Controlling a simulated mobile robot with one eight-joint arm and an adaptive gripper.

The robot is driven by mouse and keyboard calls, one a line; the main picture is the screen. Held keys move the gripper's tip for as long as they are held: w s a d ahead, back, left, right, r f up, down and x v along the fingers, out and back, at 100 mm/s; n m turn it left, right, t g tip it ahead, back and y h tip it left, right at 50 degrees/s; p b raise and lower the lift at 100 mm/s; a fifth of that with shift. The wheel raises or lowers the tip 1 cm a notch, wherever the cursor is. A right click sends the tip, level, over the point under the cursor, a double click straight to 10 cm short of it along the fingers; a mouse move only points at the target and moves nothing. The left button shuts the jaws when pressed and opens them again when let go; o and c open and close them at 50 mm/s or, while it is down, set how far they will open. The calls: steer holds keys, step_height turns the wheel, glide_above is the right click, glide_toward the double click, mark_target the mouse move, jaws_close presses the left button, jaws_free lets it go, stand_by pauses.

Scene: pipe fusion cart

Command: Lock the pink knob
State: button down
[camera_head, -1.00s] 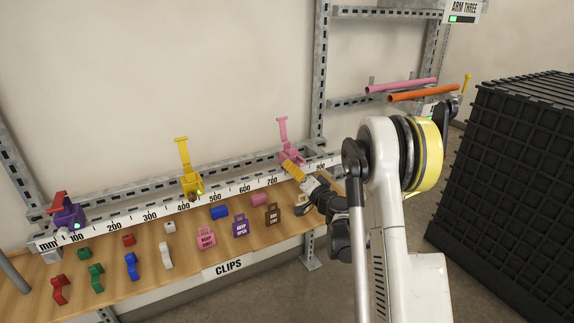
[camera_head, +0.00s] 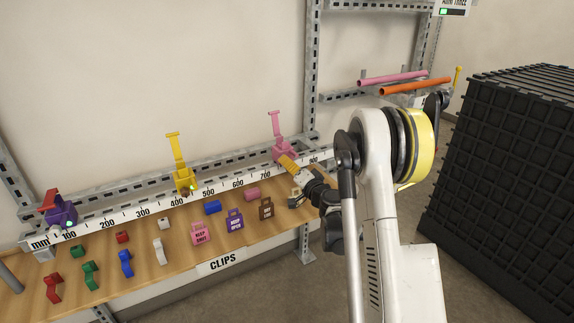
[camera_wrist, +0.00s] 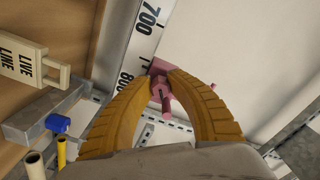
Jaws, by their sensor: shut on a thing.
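The pink clamp (camera_head: 279,146) stands on the ruler rail near the 800 mark, its long pink lever upright. My gripper (camera_head: 288,163), with yellow ribbed fingers, reaches the front of this clamp. In the wrist view, the fingertips of my gripper (camera_wrist: 162,78) are shut on the pink knob (camera_wrist: 161,92) at the clamp's front. The fingers hide its sides, and I cannot tell how far the knob is turned.
A yellow clamp (camera_head: 184,178) and a purple clamp (camera_head: 62,214) sit further left on the rail. Several clips and tags, such as a brown tag (camera_head: 266,209), lie on the wooden shelf (camera_head: 180,271) below. A black crate (camera_head: 515,165) stands at right.

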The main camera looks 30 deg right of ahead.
steer(key=m, duration=0.5)
steer(key=shift+r, duration=0.1)
steer(key=shift+m, duration=2.3)
steer(key=c, duration=1.3)
jaws_free()
steer(key=shift+a, duration=0.1)
steer(key=shift+o, duration=0.2)
steer(key=s, duration=0.7)
steer(key=shift+s, duration=0.25)
